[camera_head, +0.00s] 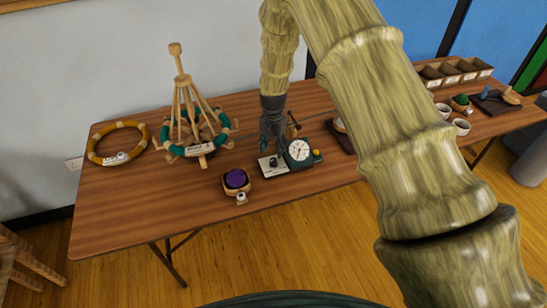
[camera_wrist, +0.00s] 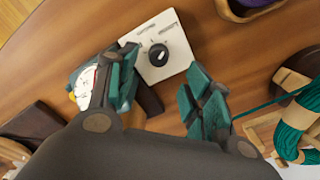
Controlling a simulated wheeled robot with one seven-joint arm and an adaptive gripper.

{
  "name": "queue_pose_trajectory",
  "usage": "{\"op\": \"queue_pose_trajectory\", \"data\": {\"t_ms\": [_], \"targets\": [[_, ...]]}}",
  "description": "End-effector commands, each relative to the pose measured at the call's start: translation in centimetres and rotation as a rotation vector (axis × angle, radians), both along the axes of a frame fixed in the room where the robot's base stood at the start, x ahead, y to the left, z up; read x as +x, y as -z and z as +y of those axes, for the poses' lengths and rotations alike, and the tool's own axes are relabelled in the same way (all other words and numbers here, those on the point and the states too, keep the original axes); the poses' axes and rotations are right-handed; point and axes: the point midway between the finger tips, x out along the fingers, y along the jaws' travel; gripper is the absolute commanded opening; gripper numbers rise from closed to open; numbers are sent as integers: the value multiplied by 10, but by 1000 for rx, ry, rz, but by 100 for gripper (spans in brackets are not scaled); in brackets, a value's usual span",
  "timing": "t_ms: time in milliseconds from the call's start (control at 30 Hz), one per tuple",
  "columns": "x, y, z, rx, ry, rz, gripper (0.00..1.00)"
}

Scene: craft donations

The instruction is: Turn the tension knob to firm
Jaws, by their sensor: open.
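The tension knob (camera_wrist: 158,55) is a small black round knob with a pale pointer mark. It sits on a white plate (camera_wrist: 178,32) with small printed marks around it, too small to read. The plate belongs to a dark green device with a round white dial (camera_head: 299,150), whose edge also shows at left in the wrist view (camera_wrist: 86,88). My gripper (camera_wrist: 161,70) is open, its teal-padded fingers on either side of the knob and apart from it in the wrist view.
A small wooden tray with a purple ball (camera_head: 236,178) stands left of the plate. A wooden yarn stand (camera_head: 185,110) with teal yarn and a tan yarn ring (camera_head: 118,142) are farther left. Boxes (camera_head: 455,72) and white cups (camera_head: 461,126) stand at right. The table's front left is clear.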

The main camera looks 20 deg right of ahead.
Motion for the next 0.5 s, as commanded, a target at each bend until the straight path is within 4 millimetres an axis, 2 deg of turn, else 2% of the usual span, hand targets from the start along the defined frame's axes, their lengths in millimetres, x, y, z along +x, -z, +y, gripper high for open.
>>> {"op": "queue_pose_trajectory", "data": {"t_ms": [500], "targets": [[-1,56,-3,-1,4,1,51]]}}
